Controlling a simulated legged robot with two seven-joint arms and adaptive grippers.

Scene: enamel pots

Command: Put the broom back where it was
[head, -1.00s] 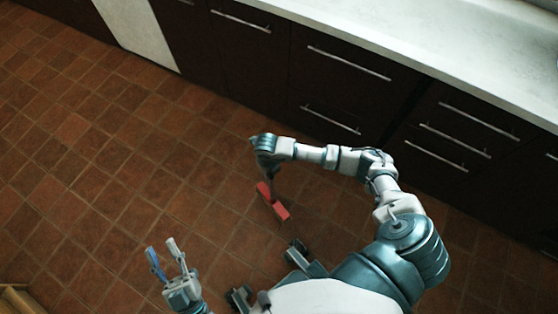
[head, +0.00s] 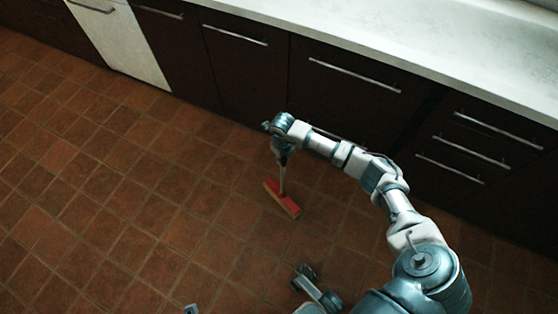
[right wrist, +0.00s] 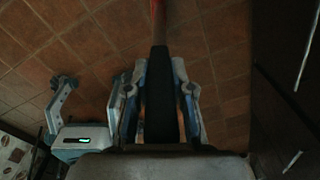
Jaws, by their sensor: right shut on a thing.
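The broom has a red head (head: 282,197) with a tan bristle edge, low over the brown tiles in the head view. I cannot tell whether the bristles touch the floor. My right gripper (head: 281,157) is shut on the handle above the head. In the right wrist view, the dark grip of the broom (right wrist: 160,95) lies between the fingers of the right gripper (right wrist: 160,80), with a red part beyond. Only a small pale tip, probably of my left gripper (head: 190,309), shows at the bottom edge of the head view; its jaws are hidden.
Dark cabinets (head: 247,75) with metal handles line the back under a pale countertop (head: 400,50). A white panel (head: 122,42) stands among them at upper left. The tiled floor (head: 110,180) to the left is clear.

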